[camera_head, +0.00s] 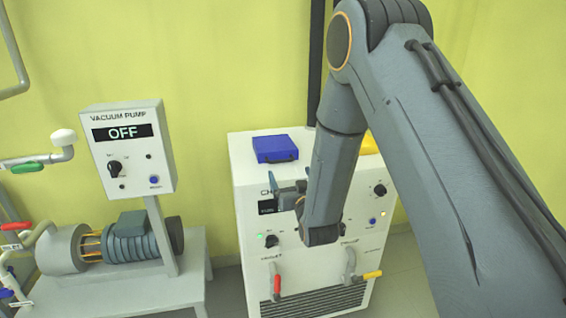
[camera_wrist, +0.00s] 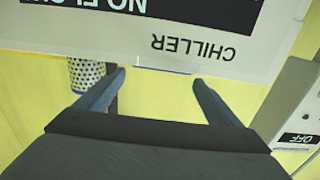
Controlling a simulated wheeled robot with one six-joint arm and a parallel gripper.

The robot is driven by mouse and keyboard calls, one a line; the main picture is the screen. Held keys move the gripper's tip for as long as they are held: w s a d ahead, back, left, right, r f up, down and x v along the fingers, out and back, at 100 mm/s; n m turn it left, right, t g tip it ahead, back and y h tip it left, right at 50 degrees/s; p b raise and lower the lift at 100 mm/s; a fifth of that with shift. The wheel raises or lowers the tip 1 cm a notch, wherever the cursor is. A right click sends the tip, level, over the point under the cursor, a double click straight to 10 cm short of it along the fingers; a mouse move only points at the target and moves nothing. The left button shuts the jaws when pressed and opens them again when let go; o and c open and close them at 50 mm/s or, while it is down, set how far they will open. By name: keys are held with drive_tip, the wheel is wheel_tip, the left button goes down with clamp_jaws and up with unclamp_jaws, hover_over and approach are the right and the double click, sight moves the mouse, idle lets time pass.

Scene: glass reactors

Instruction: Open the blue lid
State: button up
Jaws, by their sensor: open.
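The blue lid (camera_head: 275,149) is a flat, square, box-like piece lying closed on top of the white chiller (camera_head: 245,180), near its left side. My gripper (camera_head: 287,194) is in front of the chiller's upper front panel, a little below and to the right of the lid. In the wrist view my gripper (camera_wrist: 159,77) is open and empty, with its two fingers apart. The upside-down CHILLER label is just beyond the fingers there. Only a thin blue strip shows at the chiller's edge in that view, perhaps the lid.
A yellow piece (camera_head: 370,143) sits on the chiller top, partly hidden by my arm. Red (camera_head: 277,286) and yellow (camera_head: 371,275) valve handles stick out from the front. The vacuum pump panel (camera_head: 128,148) reads OFF at the left. A dark vertical pole stands behind the chiller.

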sight(282, 162)
drive_tip(key=x, duration=0.2)
drive_tip(key=p+x, duration=0.1)
drive_tip(key=x, duration=0.4)
drive_tip(key=shift+w+a+p, duration=0.25)
drive_tip(key=shift+a+p, duration=0.1)
drive_tip(key=shift+a, duration=0.1)
